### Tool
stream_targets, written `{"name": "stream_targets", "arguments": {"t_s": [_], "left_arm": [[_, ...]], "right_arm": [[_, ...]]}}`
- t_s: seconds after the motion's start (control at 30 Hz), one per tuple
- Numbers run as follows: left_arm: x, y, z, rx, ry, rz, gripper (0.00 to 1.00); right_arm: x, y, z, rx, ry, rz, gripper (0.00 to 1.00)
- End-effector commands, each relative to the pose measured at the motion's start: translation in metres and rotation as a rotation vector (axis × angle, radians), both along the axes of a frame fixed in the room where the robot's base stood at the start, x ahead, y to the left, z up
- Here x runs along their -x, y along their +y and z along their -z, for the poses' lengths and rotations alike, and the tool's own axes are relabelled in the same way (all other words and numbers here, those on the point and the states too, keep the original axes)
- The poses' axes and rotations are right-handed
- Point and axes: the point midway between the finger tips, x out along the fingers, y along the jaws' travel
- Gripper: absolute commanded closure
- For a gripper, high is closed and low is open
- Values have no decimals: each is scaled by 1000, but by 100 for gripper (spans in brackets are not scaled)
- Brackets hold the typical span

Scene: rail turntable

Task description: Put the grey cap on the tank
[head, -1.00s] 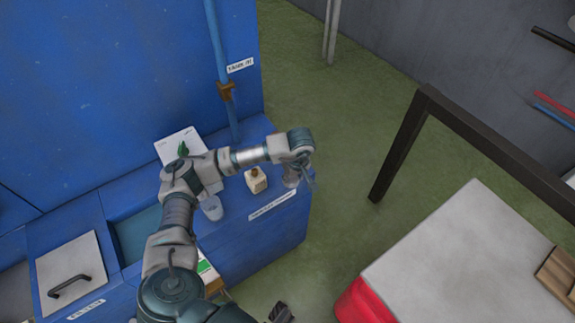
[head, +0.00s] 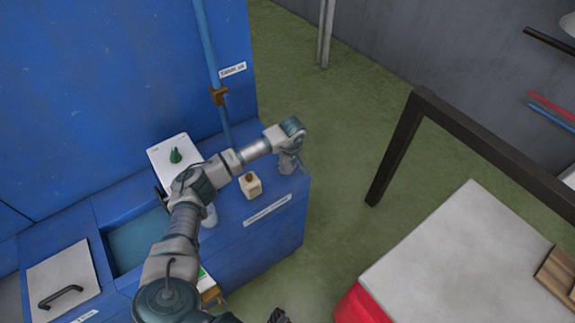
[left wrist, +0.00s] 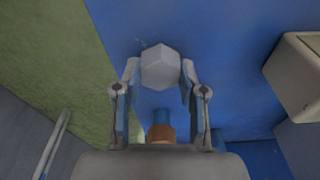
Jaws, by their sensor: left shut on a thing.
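The grey cap (left wrist: 161,68) is a faceted light-grey piece between the two fingers of my left gripper (left wrist: 158,85) in the left wrist view. The fingers are shut on it from both sides. In the head view my left gripper (head: 289,164) points down by the right end of the blue counter; its fingertips and the cap are too small to tell there. The large blue unit (head: 110,80), with a label that seems to read "tank", stands at the left. I cannot tell where its opening for the cap is. My right gripper is not clearly seen.
A blue pipe with a brown fitting (head: 218,95) rises behind. A dark frame (head: 395,150) stands at right.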

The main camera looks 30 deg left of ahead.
Motion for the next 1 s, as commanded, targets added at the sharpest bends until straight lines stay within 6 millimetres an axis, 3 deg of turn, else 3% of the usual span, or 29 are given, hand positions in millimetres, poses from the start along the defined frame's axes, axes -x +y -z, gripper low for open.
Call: {"name": "stream_targets", "arguments": {"t_s": [0.13,0.17,0.23,0.63,1.0], "left_arm": [[0,1,3,1,1,0,100],[0,1,2,1,1,0,52],[0,1,2,1,1,0,34],[0,0,-5,0,-2,-1,34],[5,-10,-82,-1,-5,0,34]], "right_arm": [[1,-1,2,2,7,0,14],[1,-1,1,2,7,0,14],[0,-1,0,2,5,0,14],[-4,0,-2,1,-9,-3,14],[-1,-1,21,3,-1,-8,14]]}}
